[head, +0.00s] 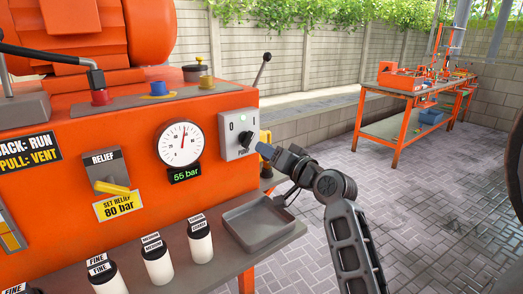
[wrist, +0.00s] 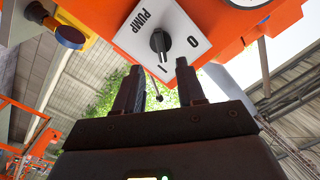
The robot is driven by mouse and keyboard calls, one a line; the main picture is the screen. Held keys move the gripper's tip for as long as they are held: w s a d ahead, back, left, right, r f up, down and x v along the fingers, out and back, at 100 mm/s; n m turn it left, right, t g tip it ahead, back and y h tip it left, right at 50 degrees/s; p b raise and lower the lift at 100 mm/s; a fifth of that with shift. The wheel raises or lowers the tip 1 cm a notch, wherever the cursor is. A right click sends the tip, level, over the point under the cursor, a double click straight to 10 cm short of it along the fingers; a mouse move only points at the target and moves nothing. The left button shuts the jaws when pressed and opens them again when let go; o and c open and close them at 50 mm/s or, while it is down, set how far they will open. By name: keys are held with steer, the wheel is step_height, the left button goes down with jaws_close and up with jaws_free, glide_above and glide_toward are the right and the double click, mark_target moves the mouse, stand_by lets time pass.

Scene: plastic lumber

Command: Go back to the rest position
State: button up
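My gripper (head: 267,152) is in front of the orange machine's right end, close to the white PUMP switch plate (head: 237,133). In the wrist view my two gripper fingers (wrist: 158,75) stand apart with nothing between them. The black rotary knob (wrist: 160,43) on the plate lies beyond the fingertips, and a gap shows between it and them. The knob's pointer end is toward the "I" mark, away from the "0". My arm reaches up from the bottom of the head view.
A dial gauge (head: 180,144) with a green "55 bar" display and a yellow relief lever (head: 113,188) are on the machine. A grey tray (head: 259,222) and white bottles (head: 158,262) stand on the shelf below. An orange workbench (head: 405,100) is at back right; paving between is clear.

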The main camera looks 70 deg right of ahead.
steer(key=shift+s+a, duration=0.2)
steer(key=shift+s, duration=0.1)
stand_by(0.4)
steer(key=s+a+f+n+y, duration=0.25)
steer(key=a+f, duration=0.45)
steer(key=a, duration=0.4)
steer(key=s+a+f+n+y, duration=0.1)
steer(key=s+a+f+n, duration=0.2)
steer(key=a+f, duration=0.55)
steer(key=s+a+r+n+y, duration=0.2)
steer(key=s+a+n+y, duration=0.1)
steer(key=s+a, duration=0.4)
steer(key=s+a+r+n+y, duration=0.3)
steer(key=s+a+n, duration=0.2)
steer(key=s+a, duration=0.3)
steer(key=a, duration=0.4)
steer(key=shift+s+a, duration=0.15)
steer(key=shift+s, duration=0.1)
